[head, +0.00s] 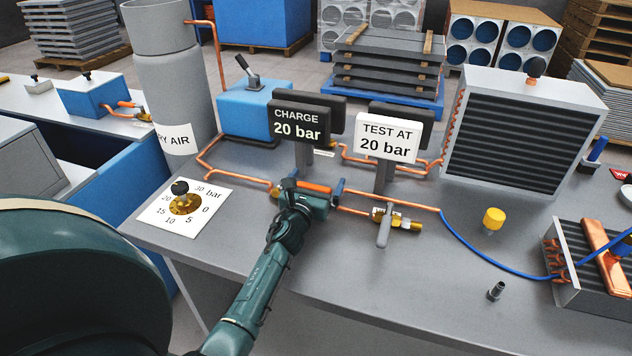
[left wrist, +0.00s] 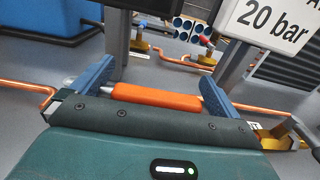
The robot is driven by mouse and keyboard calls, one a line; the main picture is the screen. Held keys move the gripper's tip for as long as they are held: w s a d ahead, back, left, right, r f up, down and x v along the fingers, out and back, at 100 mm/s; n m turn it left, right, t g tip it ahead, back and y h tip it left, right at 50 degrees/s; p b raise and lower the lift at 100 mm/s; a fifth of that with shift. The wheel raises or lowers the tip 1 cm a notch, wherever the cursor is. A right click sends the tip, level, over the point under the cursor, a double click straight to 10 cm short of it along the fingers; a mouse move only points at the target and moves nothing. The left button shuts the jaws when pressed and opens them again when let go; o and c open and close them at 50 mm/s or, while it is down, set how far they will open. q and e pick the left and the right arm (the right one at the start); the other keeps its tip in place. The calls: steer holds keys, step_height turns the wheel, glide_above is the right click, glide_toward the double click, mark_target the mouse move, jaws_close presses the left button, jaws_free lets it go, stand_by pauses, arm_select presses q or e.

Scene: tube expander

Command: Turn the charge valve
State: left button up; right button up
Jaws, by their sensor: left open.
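The charge valve's orange lever (head: 312,187) lies on the copper pipe line in front of the CHARGE 20 bar sign (head: 297,124). The lever also shows in the left wrist view (left wrist: 155,97), lying crosswise between my finger pads. My left gripper (head: 312,188) comes in from the front and is open, with one blue finger near each end of the lever. Its fingers also show in the left wrist view (left wrist: 157,88). I cannot tell whether either finger touches the lever. The valve body is hidden behind the gripper. My right gripper is out of view.
A brass valve with a grey lever (head: 384,228) sits right of the gripper, before the TEST AT sign (head: 388,139). A dial plate (head: 205,212) lies at left. A yellow cap (head: 493,219) and finned coil (head: 520,130) stand at right. The front bench strip is mostly clear.

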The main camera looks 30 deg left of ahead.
arm_select(q)
steer(key=shift+c, duration=0.4)
steer(key=c, duration=1.2)
